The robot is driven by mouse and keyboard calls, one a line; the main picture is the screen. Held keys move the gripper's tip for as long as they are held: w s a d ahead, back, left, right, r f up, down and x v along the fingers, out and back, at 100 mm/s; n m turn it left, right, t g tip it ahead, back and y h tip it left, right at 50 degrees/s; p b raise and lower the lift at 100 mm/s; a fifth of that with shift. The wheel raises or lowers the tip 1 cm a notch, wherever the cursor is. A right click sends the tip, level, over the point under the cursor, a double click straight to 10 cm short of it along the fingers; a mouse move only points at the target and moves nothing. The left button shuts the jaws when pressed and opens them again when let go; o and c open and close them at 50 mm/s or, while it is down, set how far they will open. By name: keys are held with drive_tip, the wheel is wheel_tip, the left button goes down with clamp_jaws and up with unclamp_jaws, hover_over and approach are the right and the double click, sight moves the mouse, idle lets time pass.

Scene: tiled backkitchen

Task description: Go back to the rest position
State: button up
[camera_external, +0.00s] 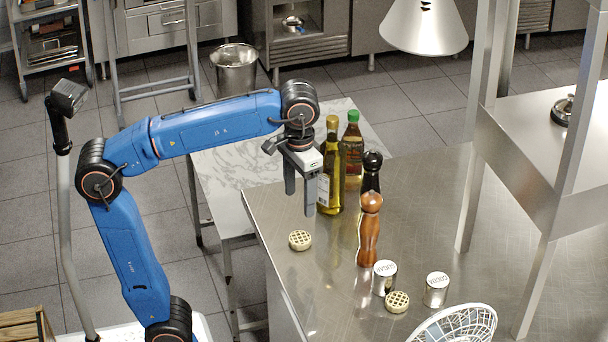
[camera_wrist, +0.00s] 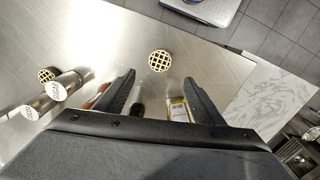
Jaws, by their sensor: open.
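In the wrist view my gripper (camera_wrist: 160,80) shows two dark fingers spread apart. A round waffle-patterned piece (camera_external: 300,240) lies on the table below and beside the gripper; it also shows beyond the fingertips in the wrist view (camera_wrist: 159,61).
Two tins (camera_external: 384,278), another waffle-patterned piece (camera_external: 397,301) and a white basket (camera_external: 455,328) are nearer. A marble-topped table (camera_external: 225,170) adjoins.

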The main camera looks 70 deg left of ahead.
idle(0.3)
drive_tip(key=s+a+f+n+t, duration=0.1)
drive_tip(key=s+a+f+t, duration=0.15)
drive_tip(key=s+f, duration=0.5)
drive_tip(key=s+a+f+t, duration=0.2)
drive_tip(key=s+a+f, duration=0.2)
drive_tip(key=s+f, duration=0.4)
wheel_tip(320, 180, down, 14)
drive_tip(key=a+m, duration=0.2)
drive_tip(key=m, duration=0.1)
drive_tip(key=shift+w+f, duration=0.2)
drive_tip(key=shift+w, duration=0.25)
